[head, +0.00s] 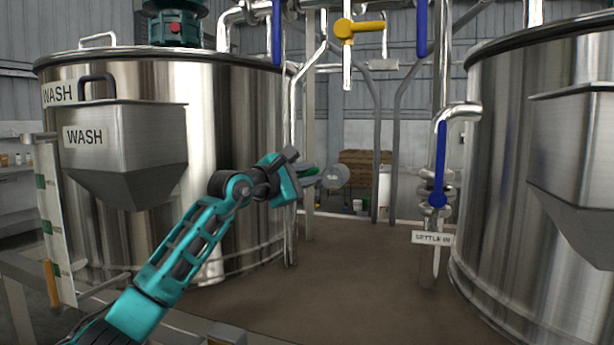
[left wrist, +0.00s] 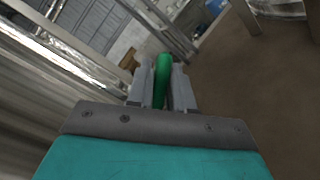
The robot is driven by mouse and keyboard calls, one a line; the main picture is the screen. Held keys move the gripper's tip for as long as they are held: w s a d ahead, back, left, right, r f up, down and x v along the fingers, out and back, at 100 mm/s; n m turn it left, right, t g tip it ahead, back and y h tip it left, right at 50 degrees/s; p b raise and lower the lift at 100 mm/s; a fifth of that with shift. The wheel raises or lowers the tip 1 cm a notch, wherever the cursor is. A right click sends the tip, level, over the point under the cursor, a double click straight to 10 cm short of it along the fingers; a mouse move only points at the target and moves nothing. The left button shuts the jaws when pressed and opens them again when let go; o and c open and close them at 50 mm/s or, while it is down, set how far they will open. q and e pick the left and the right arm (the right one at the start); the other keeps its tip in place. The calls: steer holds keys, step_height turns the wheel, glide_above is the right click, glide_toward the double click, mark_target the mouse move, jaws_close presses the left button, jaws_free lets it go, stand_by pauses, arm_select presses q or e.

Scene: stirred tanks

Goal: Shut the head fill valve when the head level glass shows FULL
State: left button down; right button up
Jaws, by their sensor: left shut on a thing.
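My left gripper (head: 312,177) is shut on a green lever handle (left wrist: 163,72), beside the right side of the WASH tank. In the head view only a bit of the green handle (head: 309,169) shows past the fingers. No label shows on this valve, so I cannot tell from the picture that it is the head fill valve. No glass marked as the head level glass or FULL can be read. A pale upright strip with green marks (head: 54,222) stands at the far left; its level cannot be read. My right gripper is not in view.
The steel WASH tank (head: 235,120) with its hopper (head: 125,150) is at left; another steel tank (head: 540,130) is at right. Blue-handled valve (head: 439,165) stands above a SETTLE IN sign (head: 432,238). A yellow-handled valve (head: 360,27) hangs above. The brown floor between is clear.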

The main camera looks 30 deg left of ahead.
arm_select(q)
steer(key=m, duration=0.1)
steer(key=f+m+g+p, duration=0.1)
steer(key=shift+d+f+m+y, duration=0.15)
steer(key=shift+d+m+y, duration=0.15)
steer(key=shift+m, duration=0.1)
steer(key=shift+w+f+m+g+p, duration=0.1)
steer(key=shift+f+m+g+p, duration=0.5)
steer(key=shift+m, duration=0.5)
steer(key=shift+f+y, duration=0.15)
steer(key=shift+y, duration=0.15)
steer(key=c, duration=1.1)
jaws_free()
